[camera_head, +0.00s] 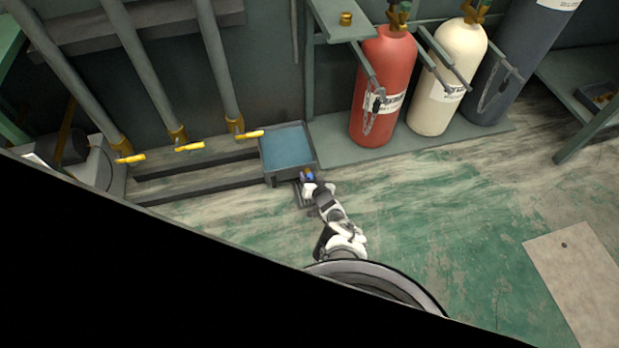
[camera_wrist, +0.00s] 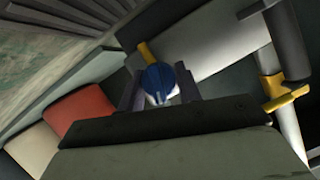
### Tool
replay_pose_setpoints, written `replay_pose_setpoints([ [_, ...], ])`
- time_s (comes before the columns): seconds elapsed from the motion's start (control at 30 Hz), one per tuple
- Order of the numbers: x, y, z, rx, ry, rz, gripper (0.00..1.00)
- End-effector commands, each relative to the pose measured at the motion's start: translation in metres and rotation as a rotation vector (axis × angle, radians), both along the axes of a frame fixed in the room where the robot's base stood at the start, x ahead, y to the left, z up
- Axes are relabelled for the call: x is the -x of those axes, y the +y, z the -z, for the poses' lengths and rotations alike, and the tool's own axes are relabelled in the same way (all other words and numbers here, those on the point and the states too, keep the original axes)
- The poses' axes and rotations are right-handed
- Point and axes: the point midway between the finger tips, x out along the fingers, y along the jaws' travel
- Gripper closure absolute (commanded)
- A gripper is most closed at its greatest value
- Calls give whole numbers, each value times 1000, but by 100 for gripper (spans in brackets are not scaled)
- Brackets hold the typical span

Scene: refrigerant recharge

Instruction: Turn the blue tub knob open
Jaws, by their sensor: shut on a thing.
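The blue knob (camera_wrist: 157,78) is between the two dark fingers of my gripper (camera_wrist: 159,88) in the wrist view, and the gripper is shut on it. A brass fitting (camera_wrist: 146,53) shows just beyond the knob. In the head view, my gripper (camera_head: 307,179) is at the front right corner of the tub (camera_head: 270,168), where a small bit of the blue knob (camera_head: 309,176) shows. The tub is a grey square box with a blue surface inside. The knob's turned angle is hard to tell.
Pipes with yellow valve handles (camera_head: 190,147) stand left of the tub. Right of it are a red cylinder (camera_head: 383,85), a cream cylinder (camera_head: 447,75) and a dark grey cylinder (camera_head: 515,60). Green worn floor (camera_head: 440,200) is clear in front. A dark shape blocks the lower left.

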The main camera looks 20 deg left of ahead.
Motion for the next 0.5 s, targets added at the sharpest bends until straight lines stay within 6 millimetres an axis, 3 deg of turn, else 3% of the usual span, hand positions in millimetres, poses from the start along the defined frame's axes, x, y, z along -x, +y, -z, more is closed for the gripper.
replay_pose_setpoints([
  [0.5, -1, -2, 5, -350, 239, -1, 88],
])
